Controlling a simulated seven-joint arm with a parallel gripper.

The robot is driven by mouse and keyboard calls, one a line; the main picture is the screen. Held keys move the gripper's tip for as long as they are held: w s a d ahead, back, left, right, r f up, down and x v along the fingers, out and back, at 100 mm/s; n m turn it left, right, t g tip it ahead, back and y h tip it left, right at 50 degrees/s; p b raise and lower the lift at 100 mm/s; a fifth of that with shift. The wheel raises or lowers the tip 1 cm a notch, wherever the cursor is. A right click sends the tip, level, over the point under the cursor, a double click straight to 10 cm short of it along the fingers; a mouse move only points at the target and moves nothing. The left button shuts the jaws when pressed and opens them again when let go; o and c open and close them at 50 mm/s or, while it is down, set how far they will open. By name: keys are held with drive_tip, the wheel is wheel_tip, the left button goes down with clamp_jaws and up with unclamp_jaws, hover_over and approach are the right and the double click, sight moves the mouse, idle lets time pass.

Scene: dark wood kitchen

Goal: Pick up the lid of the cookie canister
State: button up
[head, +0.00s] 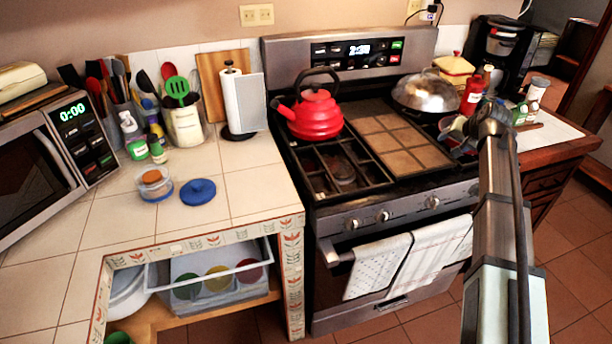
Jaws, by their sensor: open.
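A small clear canister (155,184) with orange-brown contents stands on the tiled counter at the left. A round blue lid (198,191) with a knob lies flat on the tiles just right of it, apart from it. These look like the cookie canister and its lid, though no label is legible. My gripper (452,142) is over the right side of the stove, far to the right of the lid. It is open; its fingertips are small and partly hidden by my arm, and I see nothing held.
A red kettle (314,115), a domed metal pan lid (424,92) and a griddle (388,142) are on the stove. A paper towel holder (242,103), utensil crock (186,126) and small bottles stand behind the canister. A microwave (40,160) is at left. The counter's front tiles are clear.

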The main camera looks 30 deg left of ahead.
drive_tip(key=s+a+n, duration=0.1)
drive_tip(key=s+a, duration=0.1)
drive_tip(key=a, duration=0.3)
drive_tip(key=s+a+n+g, duration=0.1)
drive_tip(key=a, duration=0.5)
drive_tip(key=s+a+r+n, duration=0.1)
drive_tip(key=s+a, duration=0.1)
drive_tip(key=a, duration=0.4)
drive_tip(key=shift+s+g+y, duration=0.3)
drive_tip(key=shift+s+y, duration=0.05)
drive_tip(key=shift+y, duration=0.05)
drive_tip(key=s+a+r+n+g, duration=0.1)
drive_tip(key=s+a+n, duration=0.1)
drive_tip(key=s+a, duration=0.5)
drive_tip(key=s+a+r+n+g, duration=0.15)
drive_tip(key=s+a, duration=0.25)
drive_tip(key=a, duration=0.7)
drive_tip(key=n+g, duration=0.1)
drive_tip(key=n, duration=0.7)
approach(196, 184)
drive_tip(key=f, duration=0.1)
drive_tip(key=a+f, duration=0.1)
drive_tip(key=f, duration=0.1)
drive_tip(key=shift+a+f+h, duration=0.1)
drive_tip(key=shift+a+h, duration=0.05)
drive_tip(key=shift+h, duration=0.25)
drive_tip(key=shift+w+a+x, duration=0.15)
drive_tip(key=shift+x, duration=1.15)
drive_tip(key=shift+w+a+x, duration=0.1)
drive_tip(key=shift+x, duration=1.25)
